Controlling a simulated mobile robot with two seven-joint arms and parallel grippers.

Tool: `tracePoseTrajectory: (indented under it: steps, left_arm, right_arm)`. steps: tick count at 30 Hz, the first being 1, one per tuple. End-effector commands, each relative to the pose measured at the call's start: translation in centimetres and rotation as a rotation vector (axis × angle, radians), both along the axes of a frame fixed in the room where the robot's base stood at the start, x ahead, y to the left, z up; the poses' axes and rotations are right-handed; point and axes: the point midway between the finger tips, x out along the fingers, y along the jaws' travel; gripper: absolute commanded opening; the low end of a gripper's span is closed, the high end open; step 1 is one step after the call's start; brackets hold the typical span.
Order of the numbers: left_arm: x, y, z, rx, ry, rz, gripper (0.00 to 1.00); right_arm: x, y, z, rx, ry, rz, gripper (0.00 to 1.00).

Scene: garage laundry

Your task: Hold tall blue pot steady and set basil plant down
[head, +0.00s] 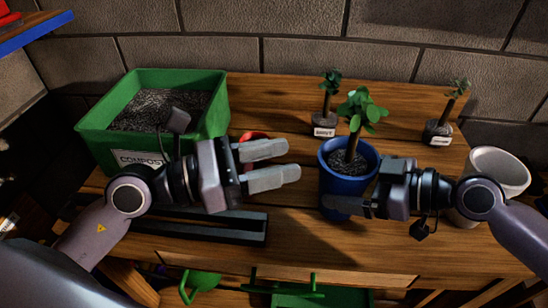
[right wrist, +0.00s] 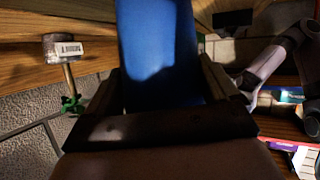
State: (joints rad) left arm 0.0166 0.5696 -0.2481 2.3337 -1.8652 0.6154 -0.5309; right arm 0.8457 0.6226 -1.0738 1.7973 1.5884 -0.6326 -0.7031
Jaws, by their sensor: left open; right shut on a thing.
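The tall blue pot (head: 338,184) stands upright on the wooden bench, right of centre. A leafy green plant (head: 361,107) stands upright in its dark soil; I see no label on it. My right gripper (head: 345,206) is at the pot's front right and shut on it. In the right wrist view the blue pot (right wrist: 158,50) fills the space between the fingers. My left gripper (head: 283,164) is open and empty, left of the pot and apart from it, fingers pointing right.
A green compost bin (head: 97,137) stands at the back left. Two small labelled plants stand behind, one near the pot (head: 324,125) and one farther right (head: 437,132). A white pot (head: 505,168) is partly behind my right arm. A dark tray (head: 245,228) lies at the front.

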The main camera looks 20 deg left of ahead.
Motion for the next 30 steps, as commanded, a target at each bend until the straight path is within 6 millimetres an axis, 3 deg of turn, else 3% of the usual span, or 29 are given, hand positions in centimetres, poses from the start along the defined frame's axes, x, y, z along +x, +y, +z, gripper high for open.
tracePoseTrajectory:
  steps: [6, 7, 8, 19, 30]
  left_arm:
    - [0.0, 0.0, 0.0, 0.000, 0.000, 0.000, 0.46]
    - [0.0, 0.0, 0.0, 0.000, 0.000, 0.000, 0.46]
    - [0.0, 0.0, 0.0, 0.000, 0.000, 0.000, 0.46]
    - [0.0, 0.0, 0.0, 0.000, 0.000, 0.000, 0.46]
    - [0.0, 0.0, 0.0, 0.000, 0.000, 0.000, 0.46]
  right_arm:
    - [0.0, -0.1, -0.2, -0.003, 0.000, 0.000, 0.54]
    - [0.0, -0.1, -0.2, -0.003, 0.000, 0.000, 0.94]
    - [0.0, -0.1, -0.2, -0.003, 0.000, 0.000, 1.00]
    - [-0.2, -1.0, 0.3, -0.002, 0.001, -0.002, 1.00]
    - [-1.6, -7.4, 2.9, -0.004, 0.002, -0.004, 1.00]
